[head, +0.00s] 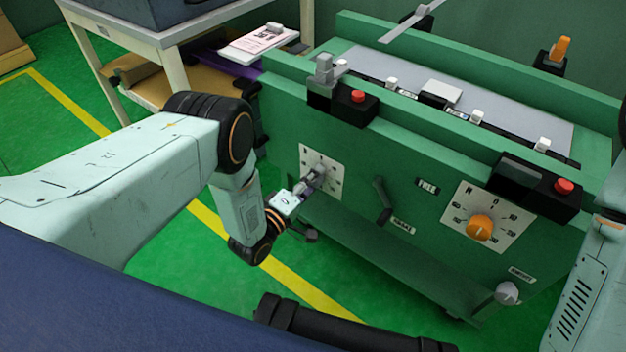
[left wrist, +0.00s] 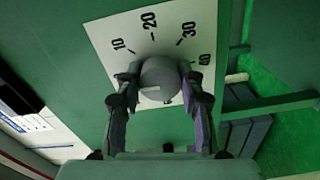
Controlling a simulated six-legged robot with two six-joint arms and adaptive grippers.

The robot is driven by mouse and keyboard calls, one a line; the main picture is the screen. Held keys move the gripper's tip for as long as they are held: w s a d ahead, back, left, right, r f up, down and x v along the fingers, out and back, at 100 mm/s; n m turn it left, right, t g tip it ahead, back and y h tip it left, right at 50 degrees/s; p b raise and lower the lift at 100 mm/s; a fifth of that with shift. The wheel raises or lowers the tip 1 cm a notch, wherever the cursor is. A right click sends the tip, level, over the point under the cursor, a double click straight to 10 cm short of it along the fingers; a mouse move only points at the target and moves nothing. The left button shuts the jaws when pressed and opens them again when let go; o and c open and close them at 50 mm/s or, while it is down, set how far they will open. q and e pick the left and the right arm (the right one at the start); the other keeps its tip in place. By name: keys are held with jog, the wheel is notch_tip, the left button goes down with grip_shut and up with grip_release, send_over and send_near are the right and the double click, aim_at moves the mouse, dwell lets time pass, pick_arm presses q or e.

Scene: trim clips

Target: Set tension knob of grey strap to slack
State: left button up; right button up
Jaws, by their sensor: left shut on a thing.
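The grey tension knob (head: 319,171) sits on a white dial plate (head: 334,185) on the green machine's front, at the left. In the left wrist view the round grey knob (left wrist: 160,74) covers the middle of the plate (left wrist: 104,38), with 10, 20, 30 and 40 readable around it. A short pale mark shows on the knob; I cannot tell which setting it points to. My left gripper (head: 307,186) is shut on the knob, its two fingers on either side of it in the left wrist view (left wrist: 160,88). My right gripper is out of view.
An orange knob (head: 480,227) with its own dial is on the right of the green front panel (head: 400,190). A dark crank handle (head: 382,201) sits between the dials. Boxes with red buttons (head: 358,96) top the front edge. A table (head: 165,40) stands behind left.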

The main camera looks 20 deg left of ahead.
pick_arm(q)
jog(key=shift+w+r, duration=0.1)
dwell(0.3)
jog(key=o, duration=1.2)
jog(key=v, duration=1.2)
